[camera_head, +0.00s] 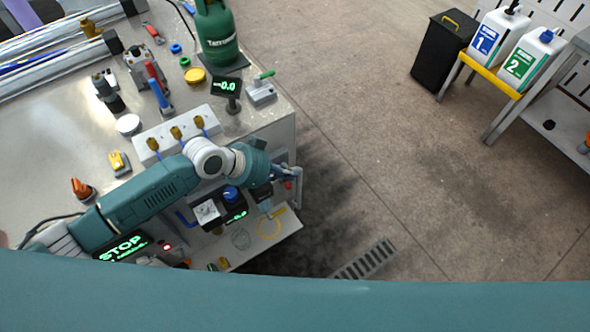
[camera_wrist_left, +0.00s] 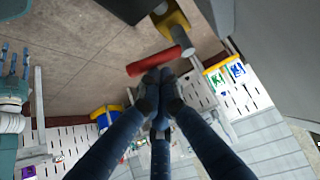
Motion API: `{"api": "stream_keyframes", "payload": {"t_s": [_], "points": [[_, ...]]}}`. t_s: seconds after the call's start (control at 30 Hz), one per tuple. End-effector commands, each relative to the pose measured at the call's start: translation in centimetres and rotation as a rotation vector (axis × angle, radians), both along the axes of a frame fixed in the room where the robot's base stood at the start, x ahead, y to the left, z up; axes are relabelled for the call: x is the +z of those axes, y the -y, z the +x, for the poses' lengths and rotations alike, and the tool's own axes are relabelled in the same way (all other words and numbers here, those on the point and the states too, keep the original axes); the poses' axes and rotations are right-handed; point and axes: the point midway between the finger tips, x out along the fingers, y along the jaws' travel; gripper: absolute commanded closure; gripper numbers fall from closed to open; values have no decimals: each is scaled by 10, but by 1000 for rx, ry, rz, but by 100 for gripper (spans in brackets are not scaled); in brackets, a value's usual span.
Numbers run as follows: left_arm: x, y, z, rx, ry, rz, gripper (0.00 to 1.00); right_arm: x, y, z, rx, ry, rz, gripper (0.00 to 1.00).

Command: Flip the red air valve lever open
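In the head view a small red spot (camera_head: 288,185), probably this lever, shows at the right edge of the bench. My left gripper (camera_wrist_left: 160,82) has its dark fingers drawn together at the tips, with nothing seen between them. The tips are close to the lever; whether they touch it I cannot tell. In the head view the left gripper (camera_head: 284,174) is small and partly hidden.
The bench (camera_head: 75,140) holds a white block with yellow-topped parts (camera_head: 176,132), a green gas bottle (camera_head: 217,35) and a STOP display (camera_head: 122,246). Open floor (camera_head: 360,180) lies right of the bench. A stand with two white canisters (camera_head: 522,58) is at the upper right.

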Motion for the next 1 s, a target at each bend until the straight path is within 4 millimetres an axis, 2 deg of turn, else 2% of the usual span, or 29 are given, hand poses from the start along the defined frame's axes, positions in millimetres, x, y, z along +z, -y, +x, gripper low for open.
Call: {"api": "stream_keyframes", "payload": {"t_s": [0.4, 1.0], "points": [[-2, -19, -2, 1, 0, 4, 100, -8, 3, 0, 1, 0, -3, 60], [-2, -32, 0, 3, 0, 6, 100, -15, 3, 0, 1, 0, -4, 60]]}}
